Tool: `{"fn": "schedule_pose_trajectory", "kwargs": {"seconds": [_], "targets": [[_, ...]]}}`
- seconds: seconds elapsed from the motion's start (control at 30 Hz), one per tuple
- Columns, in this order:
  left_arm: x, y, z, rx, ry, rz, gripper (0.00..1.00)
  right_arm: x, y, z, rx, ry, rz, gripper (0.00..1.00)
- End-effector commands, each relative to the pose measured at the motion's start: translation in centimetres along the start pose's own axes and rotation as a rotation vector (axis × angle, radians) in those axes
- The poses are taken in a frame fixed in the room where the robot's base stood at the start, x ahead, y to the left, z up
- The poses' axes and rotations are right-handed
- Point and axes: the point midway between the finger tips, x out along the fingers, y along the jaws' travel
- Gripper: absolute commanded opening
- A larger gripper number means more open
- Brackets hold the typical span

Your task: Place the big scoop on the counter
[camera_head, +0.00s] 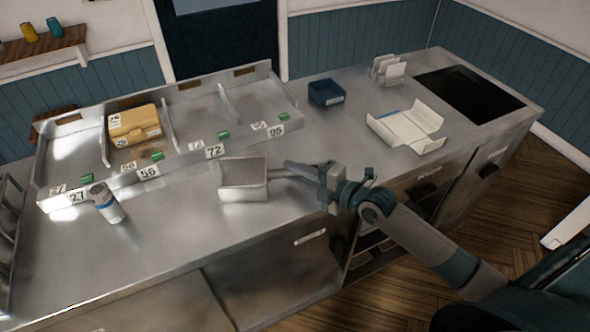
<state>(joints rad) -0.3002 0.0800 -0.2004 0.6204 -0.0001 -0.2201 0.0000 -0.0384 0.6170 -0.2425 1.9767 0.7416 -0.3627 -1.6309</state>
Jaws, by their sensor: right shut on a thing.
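The big scoop (243,180) is a metal scoop with a wide open pan, at the middle of the counter (180,245) near its front edge. Its handle points right, toward my right gripper (322,178). My right gripper is shut on the handle, with the arm coming in from the lower right. The pan is at or just above the counter top; I cannot tell whether it touches. My left gripper does not show.
A metal divided tray (190,105) with numbered labels runs along the back and holds a yellow box (135,123). A blue bin (325,92), an opened paper carton (407,128) and a dark recessed panel (468,93) are at the right.

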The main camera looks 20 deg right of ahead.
Motion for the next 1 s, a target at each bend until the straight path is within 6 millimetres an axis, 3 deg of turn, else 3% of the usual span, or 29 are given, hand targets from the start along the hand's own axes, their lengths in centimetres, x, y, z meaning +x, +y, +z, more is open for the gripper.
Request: {"fn": "schedule_pose_trajectory", "kwargs": {"seconds": [0.3, 0.33, 0.4, 0.87, 1.0], "targets": [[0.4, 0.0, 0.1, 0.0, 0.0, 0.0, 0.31, 0.1, -0.3, 0.1, -0.002, 0.0, 0.002, 0.0], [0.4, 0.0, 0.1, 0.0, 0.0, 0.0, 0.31, 0.1, -0.3, 0.1, -0.002, 0.0, 0.0, 0.22], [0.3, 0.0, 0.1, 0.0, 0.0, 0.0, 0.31, 0.1, -0.2, 0.1, -0.002, 0.0, 0.0, 0.38], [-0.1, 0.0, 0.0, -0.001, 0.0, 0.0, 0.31, 0.0, 0.2, 0.0, 0.0, 0.0, 0.001, 0.38], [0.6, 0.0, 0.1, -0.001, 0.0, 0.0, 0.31, -1.2, -0.2, 0.1, -0.003, -0.001, 0.0, 0.38]]}}
